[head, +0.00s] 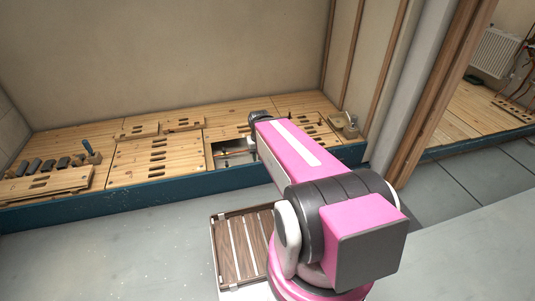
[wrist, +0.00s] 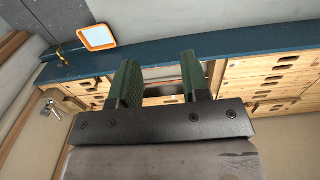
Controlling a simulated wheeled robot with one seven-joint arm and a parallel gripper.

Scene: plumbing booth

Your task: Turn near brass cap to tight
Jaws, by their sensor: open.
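My gripper (wrist: 158,75) shows in the wrist view with its two green-padded fingers apart and nothing visible between them. In the head view my pink arm reaches over the wooden platform and hides the fingers. An open bay (head: 233,151) in the platform shows just left of the arm, with a thin copper-coloured pipe (head: 222,155) inside. Part of an opening (wrist: 163,99) also shows between and beyond the fingers. I cannot make out the near brass cap in either view; the arm and fingers cover part of that area.
The wooden platform (head: 155,158) has slotted panels and a blue front edge (head: 130,190). An orange-framed square (wrist: 97,37) is by the blue edge.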

